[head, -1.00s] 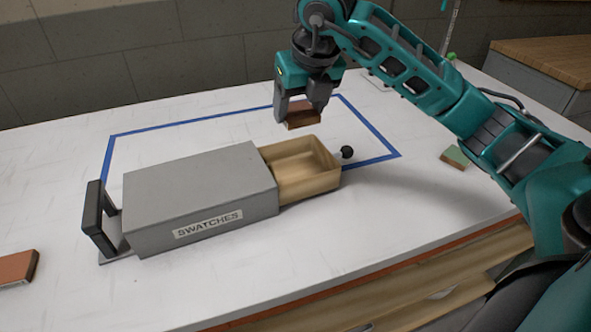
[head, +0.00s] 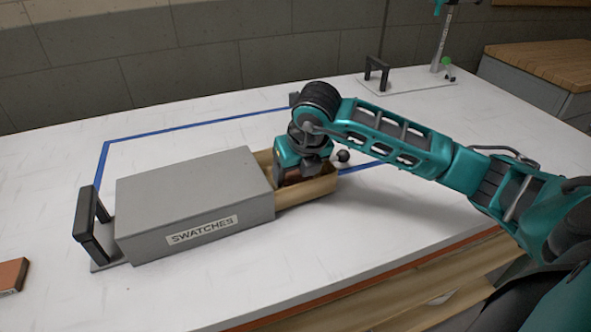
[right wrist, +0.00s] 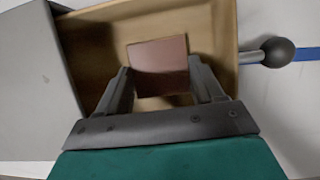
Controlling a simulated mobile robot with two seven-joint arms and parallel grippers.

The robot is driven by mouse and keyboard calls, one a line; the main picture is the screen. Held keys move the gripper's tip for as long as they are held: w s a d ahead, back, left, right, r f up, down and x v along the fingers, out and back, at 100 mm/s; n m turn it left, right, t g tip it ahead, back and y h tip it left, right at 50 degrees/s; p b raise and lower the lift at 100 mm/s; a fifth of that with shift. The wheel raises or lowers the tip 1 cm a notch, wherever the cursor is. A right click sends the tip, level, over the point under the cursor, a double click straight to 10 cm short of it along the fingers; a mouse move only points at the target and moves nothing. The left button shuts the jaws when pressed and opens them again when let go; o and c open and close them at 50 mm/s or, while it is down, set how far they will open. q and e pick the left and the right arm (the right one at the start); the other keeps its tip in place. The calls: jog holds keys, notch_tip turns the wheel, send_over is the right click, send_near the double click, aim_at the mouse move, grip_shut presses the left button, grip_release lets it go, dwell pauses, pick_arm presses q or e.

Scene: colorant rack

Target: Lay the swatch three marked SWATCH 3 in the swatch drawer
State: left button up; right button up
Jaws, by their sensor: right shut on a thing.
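The grey swatch box (head: 195,203) with the label SWATCHES stands on the white table. Its wooden drawer (head: 310,190) is pulled out to the right. My right gripper (head: 293,182) reaches down into the open drawer. In the right wrist view the gripper (right wrist: 163,85) is shut on a reddish-brown swatch (right wrist: 160,62), held inside the drawer walls (right wrist: 228,40). I cannot tell whether the swatch touches the drawer floor. No marking on it can be read. My left gripper is not in view.
A black ball knob (head: 343,156) stands at the drawer's right end. A black handle (head: 90,225) is at the box's left end. An orange-brown block (head: 12,275) lies at the left table edge. Blue tape (head: 190,126) outlines an area behind the box.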

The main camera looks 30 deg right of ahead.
jog(key=shift+f, duration=0.1)
jog(key=o, duration=1)
jog(key=shift+r, duration=0.3)
jog(key=p+v, duration=0.1)
jog(key=v, duration=1)
jog(key=shift+s+r, duration=0.25)
jog(key=shift+r, duration=0.05)
jog(key=shift+a, duration=0.1)
